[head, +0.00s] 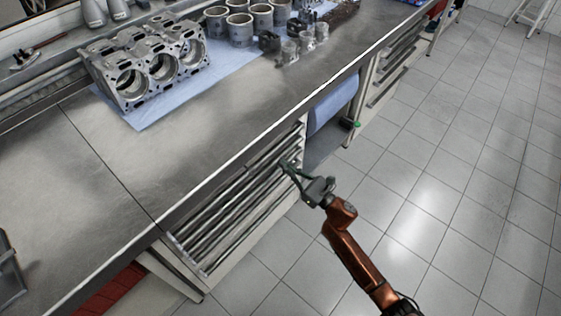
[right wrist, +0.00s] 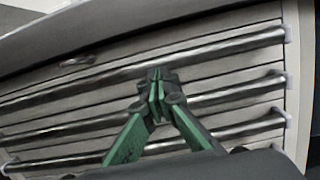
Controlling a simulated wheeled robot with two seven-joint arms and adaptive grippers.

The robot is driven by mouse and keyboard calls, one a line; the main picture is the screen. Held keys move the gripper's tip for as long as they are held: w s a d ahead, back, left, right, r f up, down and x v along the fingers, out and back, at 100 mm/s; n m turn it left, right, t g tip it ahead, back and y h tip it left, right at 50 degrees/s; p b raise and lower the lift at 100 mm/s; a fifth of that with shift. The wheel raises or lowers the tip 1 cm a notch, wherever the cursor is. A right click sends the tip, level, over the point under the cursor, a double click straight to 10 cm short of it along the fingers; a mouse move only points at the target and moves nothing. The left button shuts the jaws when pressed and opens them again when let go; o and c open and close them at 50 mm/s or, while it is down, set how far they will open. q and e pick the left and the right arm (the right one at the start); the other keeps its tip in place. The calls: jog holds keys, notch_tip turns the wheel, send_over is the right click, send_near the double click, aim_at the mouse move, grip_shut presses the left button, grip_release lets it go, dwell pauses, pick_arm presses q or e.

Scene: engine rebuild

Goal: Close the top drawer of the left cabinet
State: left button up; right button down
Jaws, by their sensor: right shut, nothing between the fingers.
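The left cabinet (head: 206,280) stands under the metal workbench, its stacked drawers carrying long bar handles. Its top drawer (head: 232,188) lies just below the bench edge. In the right wrist view the top drawer (right wrist: 215,28) fills the upper part, with its long bar handle below. It looks close to flush with the fronts below; a small gap cannot be told. My right gripper (head: 287,168) is shut and empty, at the right part of the drawer fronts. Its green fingers (right wrist: 156,88) point at the front near the top handle; contact cannot be told. My left gripper is out of view.
An engine block (head: 150,68) and several cylinders (head: 240,28) sit on blue cloth on the workbench (head: 150,150). A blue roll (head: 332,105) hangs right of the cabinet. A second drawer cabinet (head: 392,72) stands farther back. The tiled floor (head: 450,200) at right is clear.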

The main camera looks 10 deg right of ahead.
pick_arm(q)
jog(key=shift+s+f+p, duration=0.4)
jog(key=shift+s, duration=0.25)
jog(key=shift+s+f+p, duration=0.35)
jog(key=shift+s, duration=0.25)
pick_arm(e)
jog(key=v, duration=1.1)
